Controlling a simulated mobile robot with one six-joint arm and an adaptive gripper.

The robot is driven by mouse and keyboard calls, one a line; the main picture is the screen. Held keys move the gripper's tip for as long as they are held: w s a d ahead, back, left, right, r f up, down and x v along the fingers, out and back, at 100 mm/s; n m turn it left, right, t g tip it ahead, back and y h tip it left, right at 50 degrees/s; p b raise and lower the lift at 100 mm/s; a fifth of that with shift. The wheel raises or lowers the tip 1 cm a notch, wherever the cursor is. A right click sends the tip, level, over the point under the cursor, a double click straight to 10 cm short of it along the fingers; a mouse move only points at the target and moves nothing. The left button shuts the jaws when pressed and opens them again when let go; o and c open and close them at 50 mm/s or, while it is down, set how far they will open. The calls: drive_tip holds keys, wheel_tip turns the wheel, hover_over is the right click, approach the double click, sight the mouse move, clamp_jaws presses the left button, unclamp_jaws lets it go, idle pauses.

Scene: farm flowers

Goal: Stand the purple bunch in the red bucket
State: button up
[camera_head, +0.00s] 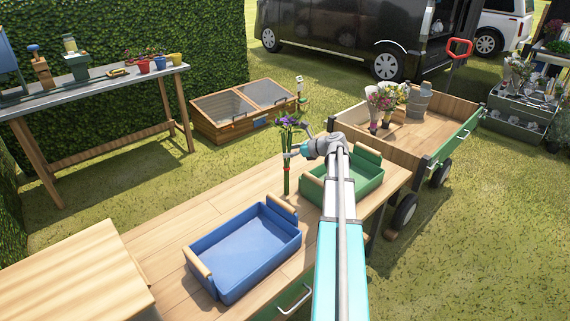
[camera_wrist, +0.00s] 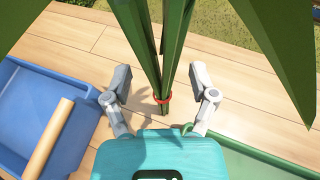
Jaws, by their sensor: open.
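The purple bunch (camera_head: 288,131) has purple flowers on long green stems and stands upright at the wooden table's far side, between the blue and green trays. In the wrist view its green stems (camera_wrist: 146,45) carry a red band low down. My gripper (camera_head: 300,152) is at the stems. In the wrist view my gripper (camera_wrist: 160,80) is open, one finger on each side of the stems, with gaps showing. A small red bucket (camera_head: 143,67) with plants in it stands on the bench at the back left; I cannot tell whether it is the task's one.
A blue tray (camera_head: 239,274) and a green tray (camera_head: 350,203) with wooden handles sit on the table. Beyond is a wooden cart (camera_head: 398,152) with flowers and a grey watering can or bucket (camera_head: 418,103). A cold frame (camera_head: 230,125) stands on the grass.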

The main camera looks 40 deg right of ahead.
drive_tip(key=shift+x, duration=0.8)
clamp_jaws()
